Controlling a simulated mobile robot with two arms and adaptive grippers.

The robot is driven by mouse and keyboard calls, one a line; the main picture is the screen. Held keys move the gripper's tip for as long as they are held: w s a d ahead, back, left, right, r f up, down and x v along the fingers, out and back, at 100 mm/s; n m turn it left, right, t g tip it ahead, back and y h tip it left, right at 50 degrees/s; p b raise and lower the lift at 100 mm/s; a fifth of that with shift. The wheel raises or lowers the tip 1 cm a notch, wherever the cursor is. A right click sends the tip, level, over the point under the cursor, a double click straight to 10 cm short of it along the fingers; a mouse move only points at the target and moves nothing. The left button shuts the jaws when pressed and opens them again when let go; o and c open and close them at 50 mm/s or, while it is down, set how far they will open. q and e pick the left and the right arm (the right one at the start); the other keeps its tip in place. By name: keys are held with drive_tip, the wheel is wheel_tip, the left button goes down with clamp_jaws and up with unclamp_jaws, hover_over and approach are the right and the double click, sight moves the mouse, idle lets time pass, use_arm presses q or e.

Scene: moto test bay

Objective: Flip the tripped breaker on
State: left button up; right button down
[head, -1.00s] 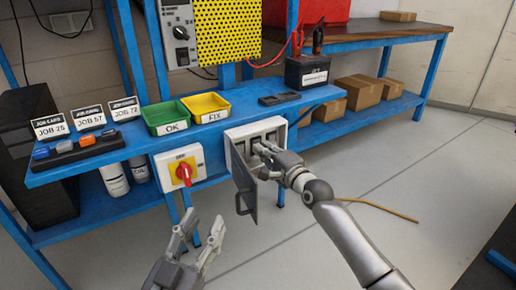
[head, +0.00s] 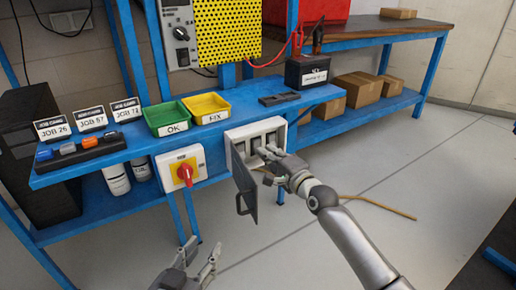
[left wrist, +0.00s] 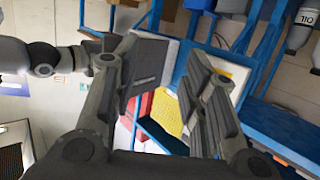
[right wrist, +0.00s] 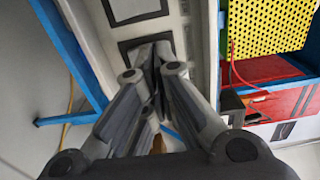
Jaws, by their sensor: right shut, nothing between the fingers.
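The breaker box (head: 236,133) is a pale box on the front of the blue bench, with its dark door (head: 245,190) hanging open. Several breaker slots show inside it. My right gripper (head: 268,152) is shut and empty, its fingertips at the box opening. In the right wrist view the shut fingertips (right wrist: 152,50) point at the box face, in front of a dark-framed slot (right wrist: 137,10). They hide the breaker there, so I cannot tell its position or whether they touch it. My left gripper (head: 200,262) is open and empty, low in front of the bench; its spread fingers (left wrist: 160,85) fill the left wrist view.
A red rotary switch (head: 184,172) on a yellow and white plate is left of the box. Green (head: 165,118) and yellow (head: 207,105) trays stand on the bench (head: 90,163) above. The open door juts out below my right gripper. The floor to the right is mostly clear.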

use_arm(q)
drive_tip(key=s+a+f+g+y+p, duration=0.2)
drive_tip(key=s+a+f+g, duration=0.3)
drive_tip(key=s+f+g, duration=0.5)
drive_tip(key=shift+s+f+n+y+p, duration=0.35)
drive_tip(key=shift+s+f+p, duration=0.45)
drive_tip(key=shift+s, duration=0.8)
use_arm(e)
drive_tip(key=shift+v, duration=2.9)
